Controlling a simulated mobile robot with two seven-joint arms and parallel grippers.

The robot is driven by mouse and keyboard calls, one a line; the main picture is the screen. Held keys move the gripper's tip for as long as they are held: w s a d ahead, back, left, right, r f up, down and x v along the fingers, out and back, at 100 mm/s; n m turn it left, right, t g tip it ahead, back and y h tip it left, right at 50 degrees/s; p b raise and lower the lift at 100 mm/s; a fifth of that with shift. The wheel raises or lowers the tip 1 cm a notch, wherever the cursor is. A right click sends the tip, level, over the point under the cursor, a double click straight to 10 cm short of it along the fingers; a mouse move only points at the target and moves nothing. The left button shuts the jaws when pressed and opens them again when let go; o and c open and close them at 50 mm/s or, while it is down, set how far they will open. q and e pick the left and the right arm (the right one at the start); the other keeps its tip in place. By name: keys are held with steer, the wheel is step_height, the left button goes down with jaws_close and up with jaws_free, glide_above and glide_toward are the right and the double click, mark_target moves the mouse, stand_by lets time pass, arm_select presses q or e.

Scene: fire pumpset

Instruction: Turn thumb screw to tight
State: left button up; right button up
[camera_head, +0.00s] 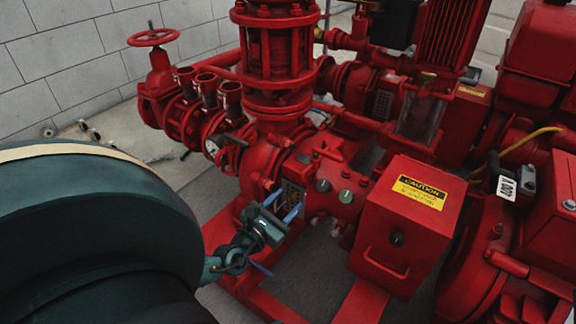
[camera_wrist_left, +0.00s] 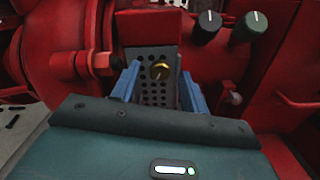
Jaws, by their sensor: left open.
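The thumb screw is a small brass-coloured piece (camera_wrist_left: 160,70) on a grey perforated plate (camera_wrist_left: 152,92) in the left wrist view. In the head view the plate (camera_head: 291,192) sits low on the red pump, and the screw is too small to make out there. My left gripper (camera_head: 284,205) faces the plate with its two blue fingers apart. In the left wrist view the fingers stand left and right of the screw, with visible gaps and no contact seen. My right gripper is not in view.
Two dark knobs (camera_wrist_left: 207,27) sit right of the plate, and a red bolt-like fitting (camera_wrist_left: 92,64) sticks out at its left. A red box with a caution label (camera_head: 420,192) stands right of the gripper. Red pipes and a handwheel (camera_head: 153,37) rise behind.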

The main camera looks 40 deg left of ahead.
arm_select(q)
steer(key=shift+w, duration=0.75)
steer(key=shift+c, duration=0.5)
steer(key=shift+a, duration=0.1)
jaws_close()
